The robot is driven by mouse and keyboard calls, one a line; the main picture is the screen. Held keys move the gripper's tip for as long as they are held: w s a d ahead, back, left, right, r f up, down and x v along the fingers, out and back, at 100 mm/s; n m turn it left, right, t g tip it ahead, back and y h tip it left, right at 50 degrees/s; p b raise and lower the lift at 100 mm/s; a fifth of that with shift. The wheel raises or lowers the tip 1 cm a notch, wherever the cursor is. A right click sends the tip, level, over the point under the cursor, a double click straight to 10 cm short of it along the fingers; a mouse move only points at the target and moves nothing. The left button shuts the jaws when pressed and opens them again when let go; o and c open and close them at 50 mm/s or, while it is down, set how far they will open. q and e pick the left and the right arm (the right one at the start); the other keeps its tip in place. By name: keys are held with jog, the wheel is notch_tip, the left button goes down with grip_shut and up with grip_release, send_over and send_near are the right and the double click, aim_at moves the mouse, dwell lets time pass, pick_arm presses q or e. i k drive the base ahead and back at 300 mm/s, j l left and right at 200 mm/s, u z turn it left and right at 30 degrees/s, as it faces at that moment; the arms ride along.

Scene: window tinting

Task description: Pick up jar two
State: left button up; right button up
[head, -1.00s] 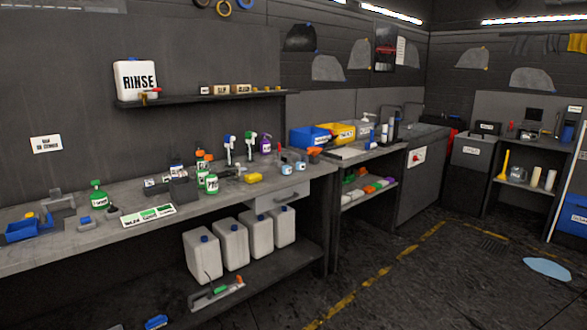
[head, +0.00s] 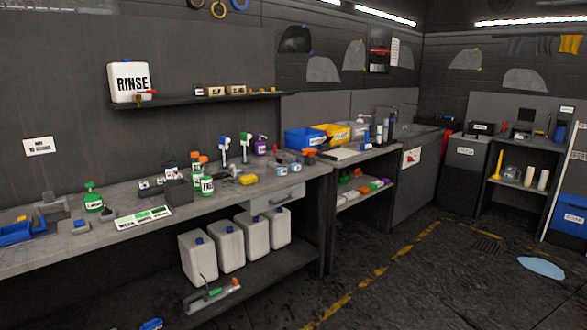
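Two small jars with pale labels stand close together on the workbench, right of the yellow sponge. One small jar (head: 282,170) is on the left, the other small jar (head: 296,168) on the right. Their labels are too small to read, so I cannot tell which is jar two. Neither of my grippers is in view.
The grey workbench (head: 60,255) also holds a yellow sponge (head: 248,179), green bottles (head: 207,184), spray bottles (head: 223,150), a purple bottle (head: 260,146) and a green-striped card (head: 143,217). White canisters (head: 230,243) stand on its lower shelf. The dark floor at right is mostly clear.

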aim_at(281, 168)
jog(key=i+j+z, duration=0.1)
jog(key=i, duration=0.85)
